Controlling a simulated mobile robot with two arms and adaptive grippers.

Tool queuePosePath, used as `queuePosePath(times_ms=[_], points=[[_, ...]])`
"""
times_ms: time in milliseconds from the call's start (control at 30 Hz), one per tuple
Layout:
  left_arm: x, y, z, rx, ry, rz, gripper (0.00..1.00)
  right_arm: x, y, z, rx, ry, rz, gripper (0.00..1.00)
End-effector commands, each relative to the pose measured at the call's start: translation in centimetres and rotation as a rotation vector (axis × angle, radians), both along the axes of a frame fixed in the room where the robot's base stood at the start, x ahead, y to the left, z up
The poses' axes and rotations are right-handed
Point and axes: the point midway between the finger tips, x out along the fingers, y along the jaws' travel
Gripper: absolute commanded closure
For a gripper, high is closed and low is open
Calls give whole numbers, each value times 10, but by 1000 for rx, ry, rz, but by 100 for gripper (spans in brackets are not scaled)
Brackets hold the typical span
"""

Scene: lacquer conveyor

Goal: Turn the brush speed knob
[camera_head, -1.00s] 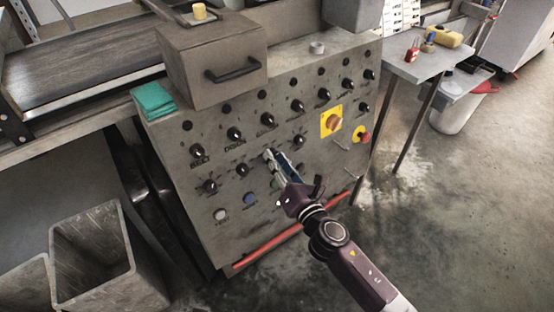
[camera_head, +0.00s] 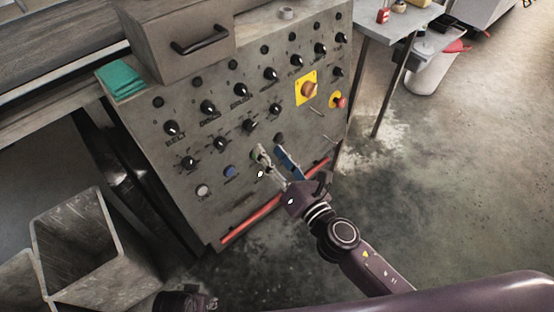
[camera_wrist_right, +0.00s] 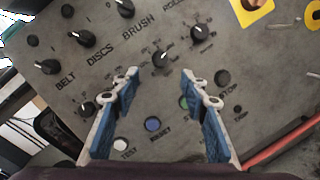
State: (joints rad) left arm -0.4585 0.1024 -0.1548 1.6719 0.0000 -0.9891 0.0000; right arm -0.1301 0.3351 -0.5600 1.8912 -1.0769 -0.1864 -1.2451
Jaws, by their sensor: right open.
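The control panel (camera_head: 215,185) is a grey sloping box with rows of black knobs. A black knob (camera_head: 240,89) sits above the BRUSH label; it also shows at the top of the right wrist view (camera_wrist_right: 125,8). Another black knob (camera_head: 249,125) stands below that label and appears ahead of the fingertips in the wrist view (camera_wrist_right: 160,58). My right gripper (camera_head: 271,155) is open and empty in front of the panel, below this lower knob; its spread fingers show in the wrist view (camera_wrist_right: 160,85). A dark part of my left arm shows at the bottom edge; its fingers cannot be made out.
A yellow plate with an orange switch (camera_head: 309,90) and a red button (camera_head: 339,102) are on the panel's right. A red bar (camera_head: 270,205) runs along its lower edge. Grey bins (camera_head: 85,245) stand at lower left. A side table (camera_head: 400,22) is at upper right.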

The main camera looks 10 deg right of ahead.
Motion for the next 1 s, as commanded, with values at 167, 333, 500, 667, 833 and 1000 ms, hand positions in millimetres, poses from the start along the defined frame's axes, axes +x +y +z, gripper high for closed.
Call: queuePosePath(times_ms=[167,333,500,667,833,1000], points=[[0,0,0,0,0,0,60,-17,-8,0,-1,1,0,59],[0,0,0,0,0,0,60,-23,-11,0,0,0,0,59],[0,0,0,1,0,0,60,-23,-11,1,-1,-1,1,59],[0,0,0,1,0,0,60,-23,-11,1,-1,0,0,59],[0,0,0,1,0,0,60,-23,-11,1,0,0,0,59],[5,0,13,-1,-8,1,60,-18,-32,4,125,68,-92,59]])
